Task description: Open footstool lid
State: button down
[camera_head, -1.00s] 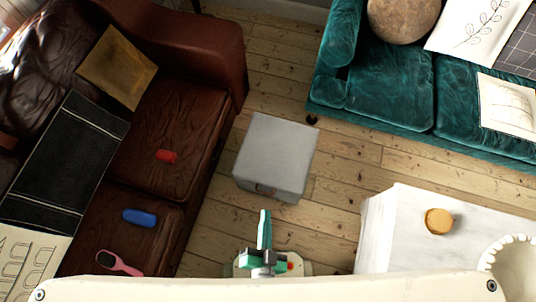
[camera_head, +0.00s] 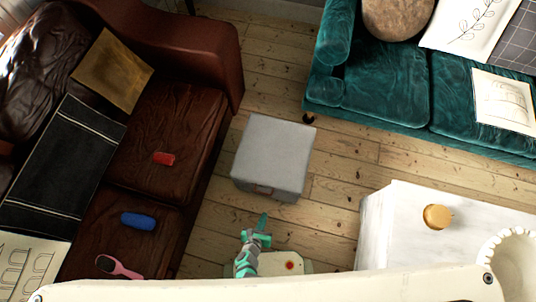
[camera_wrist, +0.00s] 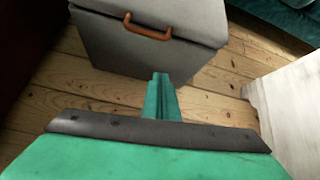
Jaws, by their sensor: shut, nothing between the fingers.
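The grey footstool (camera_head: 274,153) stands on the floorboards in the middle of the head view, with its lid down. In the wrist view the footstool (camera_wrist: 140,60) is at the top, and the lid (camera_wrist: 185,14) shows a seam below it. A brown handle (camera_wrist: 148,27) sits on its near side; it also shows small in the head view (camera_head: 262,190). My gripper (camera_head: 263,218) is shut and empty, just short of the footstool's near side. In the wrist view my green gripper (camera_wrist: 161,84) points at the footstool below the handle, with no clear contact.
A teal sofa (camera_head: 385,82) is at upper right. A white marble table (camera_head: 390,230) stands right. Bare floor surrounds the footstool.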

jog(key=w+d+f, duration=0.2)
jog(key=w, duration=0.6)
jog(key=shift+w+d+f, duration=0.3)
jog(key=shift+d+f, duration=0.1)
dwell(0.9)
dwell(0.3)
